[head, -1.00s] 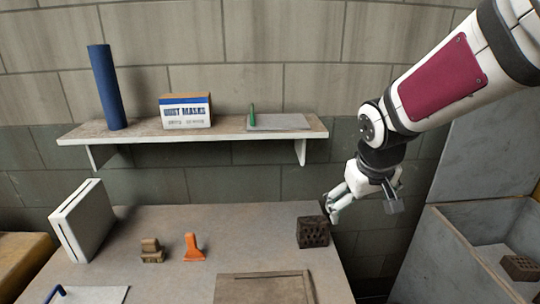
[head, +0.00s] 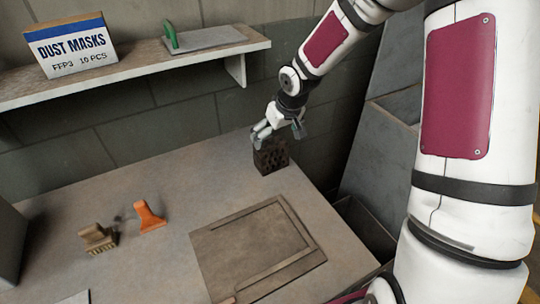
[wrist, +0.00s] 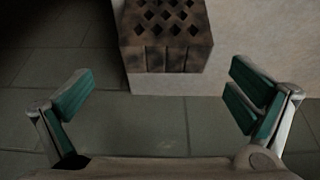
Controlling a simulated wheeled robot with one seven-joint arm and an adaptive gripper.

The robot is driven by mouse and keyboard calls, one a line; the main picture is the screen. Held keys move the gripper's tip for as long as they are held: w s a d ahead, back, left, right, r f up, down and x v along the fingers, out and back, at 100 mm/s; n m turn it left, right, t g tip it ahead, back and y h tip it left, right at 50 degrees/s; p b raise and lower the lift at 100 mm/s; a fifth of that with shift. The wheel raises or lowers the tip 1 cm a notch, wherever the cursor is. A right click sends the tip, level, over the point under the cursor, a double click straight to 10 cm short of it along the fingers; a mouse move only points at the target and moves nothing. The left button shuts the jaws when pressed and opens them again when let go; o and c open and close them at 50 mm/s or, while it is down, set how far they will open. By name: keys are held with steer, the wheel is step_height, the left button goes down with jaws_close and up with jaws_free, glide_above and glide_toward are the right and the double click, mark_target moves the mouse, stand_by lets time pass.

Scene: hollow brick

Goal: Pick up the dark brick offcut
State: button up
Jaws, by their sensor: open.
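The dark brick offcut (head: 270,157), brown-black with rows of holes in its top, stands on the grey table (head: 150,180) near its back right edge. In the wrist view the brick (wrist: 166,38) sits at the top middle, beyond the fingertips and partly cut off by the frame. My gripper (head: 277,131) is at the brick's upper side in the head view. In the wrist view my gripper (wrist: 157,92) is open, with green-padded fingers wide apart and nothing between them. The brick lies ahead of the gap, apart from both fingers.
A wooden board (head: 258,246) lies on the table in front of the brick. An orange scraper (head: 149,216) and a wooden brush (head: 98,238) stand to the left. A wall shelf (head: 140,62) holds a dust mask box (head: 72,46) and a trowel-like tool (head: 200,38).

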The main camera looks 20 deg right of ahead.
mark_target(271, 144)
steer(key=x, duration=0.3)
steer(key=shift+w+a+f, duration=0.1)
steer(key=shift+f, duration=0.25)
steer(key=x, duration=0.4)
steer(key=shift+s+a+f, duration=0.1)
steer(key=shift+s+a, duration=0.1)
steer(key=shift+w+f, duration=0.2)
steer(key=shift+f, duration=0.2)
steer(key=c, duration=1.4)
steer(key=shift+c, duration=0.2)
steer(key=shift+r, duration=0.1)
